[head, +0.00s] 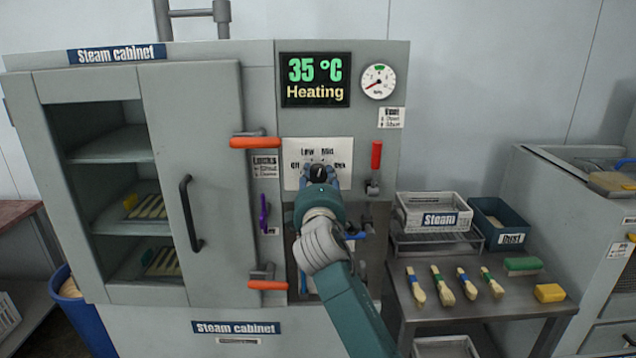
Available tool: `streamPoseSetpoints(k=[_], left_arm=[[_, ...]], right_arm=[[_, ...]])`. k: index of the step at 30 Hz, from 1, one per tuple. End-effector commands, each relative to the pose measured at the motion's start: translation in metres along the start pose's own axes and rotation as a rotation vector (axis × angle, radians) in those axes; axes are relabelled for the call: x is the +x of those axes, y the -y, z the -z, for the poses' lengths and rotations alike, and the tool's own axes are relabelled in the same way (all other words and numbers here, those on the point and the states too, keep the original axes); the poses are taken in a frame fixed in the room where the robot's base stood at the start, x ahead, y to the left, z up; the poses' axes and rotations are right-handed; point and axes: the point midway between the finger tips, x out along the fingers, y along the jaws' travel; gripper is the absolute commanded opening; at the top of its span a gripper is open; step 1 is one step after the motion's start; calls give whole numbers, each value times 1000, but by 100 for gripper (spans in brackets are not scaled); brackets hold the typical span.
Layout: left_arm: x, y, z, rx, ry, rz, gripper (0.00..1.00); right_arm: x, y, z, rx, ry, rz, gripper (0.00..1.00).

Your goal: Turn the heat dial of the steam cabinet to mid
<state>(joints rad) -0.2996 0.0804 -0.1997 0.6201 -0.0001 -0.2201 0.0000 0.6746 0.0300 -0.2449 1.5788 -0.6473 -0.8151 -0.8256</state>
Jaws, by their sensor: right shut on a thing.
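The steam cabinet (110,325) stands in front of me with its door (200,130) closed. Its display (315,80) reads 35 °C, Heating. Below is the white dial plate (292,150), with Low and Mid at the top and other marks partly covered. The heat dial (319,173) is a dark knob, largely hidden by my right gripper (318,182). That gripper is shut on the dial, and its arm comes up from the bottom. The dial's exact pointing direction is hard to make out. My left gripper is not in view.
Orange latch handles (255,142) and a red lever (376,155) sit close around the dial. A pressure gauge (378,82) is above right.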

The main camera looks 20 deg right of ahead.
Motion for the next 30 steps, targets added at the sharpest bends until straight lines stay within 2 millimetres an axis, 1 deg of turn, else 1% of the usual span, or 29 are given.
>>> streamPoseSetpoints(k=[1,6,12,27,28,30], left_arm=[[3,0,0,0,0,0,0],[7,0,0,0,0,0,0],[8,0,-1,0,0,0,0],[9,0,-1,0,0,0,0],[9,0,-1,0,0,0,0],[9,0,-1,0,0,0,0]], right_arm=[[0,4,1,31,1,5,11],[0,4,0,114,5,4,11],[0,3,1,170,7,4,11],[0,3,0,187,9,5,11],[0,3,0,187,9,5,39],[0,3,0,186,9,5,53]])
